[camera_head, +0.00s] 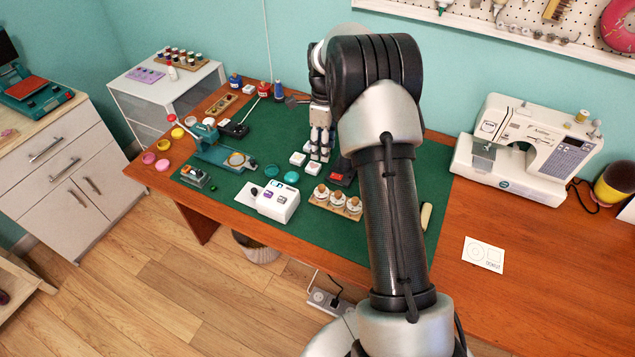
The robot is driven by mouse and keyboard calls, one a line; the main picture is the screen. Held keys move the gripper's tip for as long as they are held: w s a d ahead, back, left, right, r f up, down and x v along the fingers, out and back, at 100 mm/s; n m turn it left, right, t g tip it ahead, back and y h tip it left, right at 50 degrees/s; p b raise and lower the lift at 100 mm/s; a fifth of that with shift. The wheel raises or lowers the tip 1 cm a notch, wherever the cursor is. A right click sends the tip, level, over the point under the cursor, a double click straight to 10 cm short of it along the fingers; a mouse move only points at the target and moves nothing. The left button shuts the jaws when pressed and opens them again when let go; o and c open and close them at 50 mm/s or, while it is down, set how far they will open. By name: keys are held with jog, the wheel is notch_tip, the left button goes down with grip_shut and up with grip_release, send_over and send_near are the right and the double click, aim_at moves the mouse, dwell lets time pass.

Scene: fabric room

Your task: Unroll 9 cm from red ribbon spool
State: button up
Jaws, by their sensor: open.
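My gripper (319,154) is open and points down over the green mat (320,248), near two small white blocks (298,159). It looks empty. A small red item (265,89) stands at the back of the mat, right of a dark blue and red one (235,82); I cannot tell for sure whether either is the red ribbon spool. My gripper is in front and to the right of both. A red and black object (341,174) lies close to the right of my gripper, partly hidden by my arm. No loose ribbon end can be made out.
A wooden rack with white round pieces (337,203), a white device (276,203), teal lids (291,177) and a teal press (215,150) crowd the mat. A sewing machine (530,150) stands right. The mat's front is clear.

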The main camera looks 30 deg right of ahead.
aim_at(322, 186)
jog(key=f+b, duration=0.1)
jog(key=f, duration=0.4)
jog(key=f+b, duration=0.2)
jog(key=f, duration=0.3)
jog(key=f+b, duration=0.1)
jog(key=f, duration=0.5)
jog(key=shift+s+a+b, duration=0.25)
jog(key=shift+b, duration=0.1)
jog(key=shift+c, duration=0.5)
grip_shut()
